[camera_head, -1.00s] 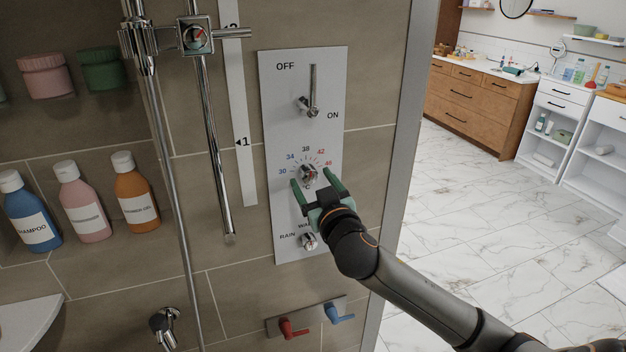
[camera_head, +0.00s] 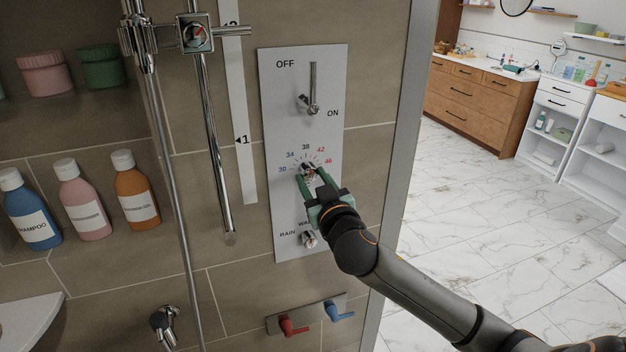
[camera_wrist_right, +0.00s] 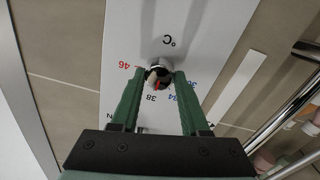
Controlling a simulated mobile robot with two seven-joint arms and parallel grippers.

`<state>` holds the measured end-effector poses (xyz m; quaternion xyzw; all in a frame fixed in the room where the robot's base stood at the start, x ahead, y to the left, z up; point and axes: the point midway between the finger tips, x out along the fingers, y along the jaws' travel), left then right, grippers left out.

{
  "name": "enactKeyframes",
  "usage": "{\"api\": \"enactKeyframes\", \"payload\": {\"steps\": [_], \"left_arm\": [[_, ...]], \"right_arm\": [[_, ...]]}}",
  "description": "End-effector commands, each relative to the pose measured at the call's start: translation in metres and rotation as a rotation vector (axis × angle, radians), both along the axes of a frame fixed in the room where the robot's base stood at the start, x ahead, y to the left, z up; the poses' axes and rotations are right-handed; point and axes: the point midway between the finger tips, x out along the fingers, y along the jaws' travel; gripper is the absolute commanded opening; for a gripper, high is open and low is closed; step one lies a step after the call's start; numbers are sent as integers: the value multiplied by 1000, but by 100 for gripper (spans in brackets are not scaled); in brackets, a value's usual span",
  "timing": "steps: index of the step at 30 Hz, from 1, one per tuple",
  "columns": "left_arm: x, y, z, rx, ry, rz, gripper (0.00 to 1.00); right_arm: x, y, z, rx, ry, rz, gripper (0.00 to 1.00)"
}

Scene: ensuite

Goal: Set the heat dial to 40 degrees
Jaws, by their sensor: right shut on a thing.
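The heat dial (camera_head: 306,170) is a small chrome knob with a red mark, in the middle of a pale wall panel (camera_head: 330,65). Numbers 30, 34, 38, 42 and 46 ring it, blue to red. My right gripper (camera_head: 312,178) has its green fingers closed on the dial's sides. In the right wrist view the dial (camera_wrist_right: 158,72) sits between the fingertips, with its red mark (camera_wrist_right: 157,84) facing near the 38. Its exact setting is hard to read, partly hidden by the fingers. My left gripper is not in view.
An ON/OFF lever (camera_head: 312,108) is above the dial, and a RAIN/WAND knob (camera_head: 308,240) is below. Red (camera_head: 292,329) and blue (camera_head: 338,313) levers sit lower. A chrome shower rail (camera_head: 213,140) is left of the panel. Open floor lies right.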

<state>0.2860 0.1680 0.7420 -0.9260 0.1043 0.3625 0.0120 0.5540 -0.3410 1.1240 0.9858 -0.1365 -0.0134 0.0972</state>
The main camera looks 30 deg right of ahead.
Motion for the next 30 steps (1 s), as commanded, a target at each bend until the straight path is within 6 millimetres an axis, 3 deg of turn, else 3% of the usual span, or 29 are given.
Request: {"api": "enactKeyframes", "payload": {"steps": [7,20,30], "left_arm": [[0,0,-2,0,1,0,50],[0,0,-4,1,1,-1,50],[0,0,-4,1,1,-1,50]], "right_arm": [[0,1,-1,29,-6,1,0],[0,1,0,317,-75,-1,0],[0,0,0,341,-81,0,0]]}}
